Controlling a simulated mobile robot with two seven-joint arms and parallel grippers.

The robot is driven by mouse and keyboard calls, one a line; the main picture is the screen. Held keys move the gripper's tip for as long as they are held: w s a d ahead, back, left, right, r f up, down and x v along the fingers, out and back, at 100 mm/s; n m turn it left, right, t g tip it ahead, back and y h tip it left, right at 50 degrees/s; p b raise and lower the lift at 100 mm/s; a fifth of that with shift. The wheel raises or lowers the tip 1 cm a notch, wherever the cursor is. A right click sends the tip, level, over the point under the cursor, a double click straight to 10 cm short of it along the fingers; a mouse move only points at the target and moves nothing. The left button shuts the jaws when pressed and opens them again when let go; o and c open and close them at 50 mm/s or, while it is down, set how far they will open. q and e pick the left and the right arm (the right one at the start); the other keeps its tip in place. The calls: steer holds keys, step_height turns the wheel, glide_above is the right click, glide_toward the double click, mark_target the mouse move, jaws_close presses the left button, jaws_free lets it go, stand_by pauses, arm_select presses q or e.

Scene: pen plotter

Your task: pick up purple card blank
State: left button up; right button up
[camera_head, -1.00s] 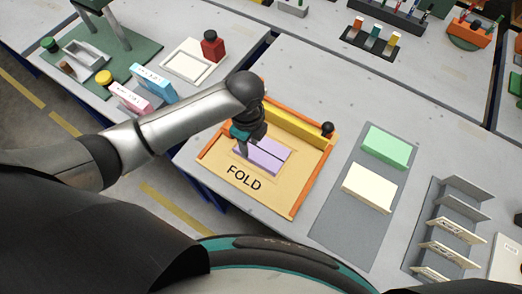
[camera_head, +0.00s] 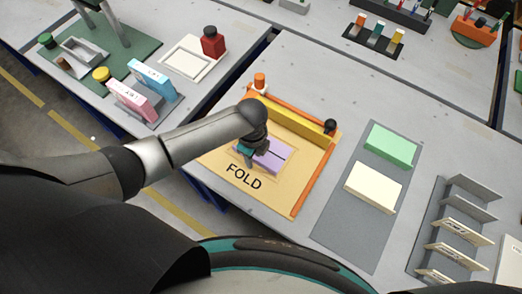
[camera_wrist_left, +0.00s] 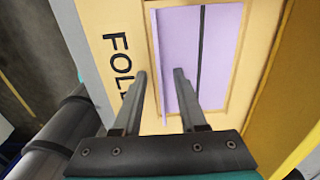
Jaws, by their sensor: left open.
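The purple card blank (camera_head: 274,160) lies flat on the tan FOLD board (camera_head: 222,160), with a dark line across it. My left gripper (camera_head: 246,156) is at the card's left end in the head view and covers part of it. In the left wrist view the left gripper (camera_wrist_left: 161,75) is open, its fingers either side of the line of the card's near edge. One fingertip is over the tan board by the FOLD lettering, the other over the purple card (camera_wrist_left: 217,50). I cannot tell whether the fingers touch it. My right gripper is not in view.
An orange rail and a yellow bar (camera_head: 290,119) with a black knob (camera_head: 330,126) border the board. To the right, green (camera_head: 390,147) and cream (camera_head: 372,187) card stacks lie on a grey mat (camera_head: 345,225). A slotted rack (camera_head: 455,232) stands farther right.

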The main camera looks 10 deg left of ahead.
arm_select(q)
jaws_close()
steer(key=shift+r, duration=0.1)
stand_by(0.7)
